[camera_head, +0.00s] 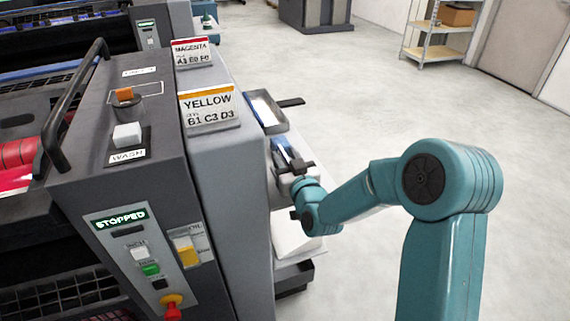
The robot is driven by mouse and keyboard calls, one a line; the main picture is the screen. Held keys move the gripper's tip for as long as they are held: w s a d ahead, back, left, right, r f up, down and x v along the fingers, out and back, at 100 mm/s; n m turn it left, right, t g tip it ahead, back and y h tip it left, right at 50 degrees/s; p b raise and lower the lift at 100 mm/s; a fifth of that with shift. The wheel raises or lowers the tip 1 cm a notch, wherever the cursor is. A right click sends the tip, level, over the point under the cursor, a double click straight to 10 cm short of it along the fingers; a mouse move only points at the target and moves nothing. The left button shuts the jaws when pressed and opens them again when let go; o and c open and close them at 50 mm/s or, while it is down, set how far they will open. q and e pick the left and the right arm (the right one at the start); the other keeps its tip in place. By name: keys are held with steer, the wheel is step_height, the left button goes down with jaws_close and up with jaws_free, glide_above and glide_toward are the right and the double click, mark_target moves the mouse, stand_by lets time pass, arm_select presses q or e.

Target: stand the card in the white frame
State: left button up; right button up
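A white card reading YELLOW (208,106), with an orange-yellow top band, stands tilted back on the light grey top of the near unit. A similar card reading MAGENTA (191,52), with a red band, stands behind it. My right gripper (292,168) is low at the unit's right side, near a blue and white item (284,149). Its fingers are small and partly hidden. My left gripper is out of view.
A grey tray (267,113) juts from the unit's right side. A black handrail (73,105) and a white WASH switch (127,135) rise from the dark top. A control panel reading STOPPED (120,219) faces me. Open floor (380,90) lies right, with a shelf (440,50) beyond.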

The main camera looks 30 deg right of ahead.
mark_target(286, 155)
jaws_close()
step_height(286, 155, up, 20)
steer(key=p, duration=0.3)
stand_by(0.4)
steer(key=shift+d, duration=0.15)
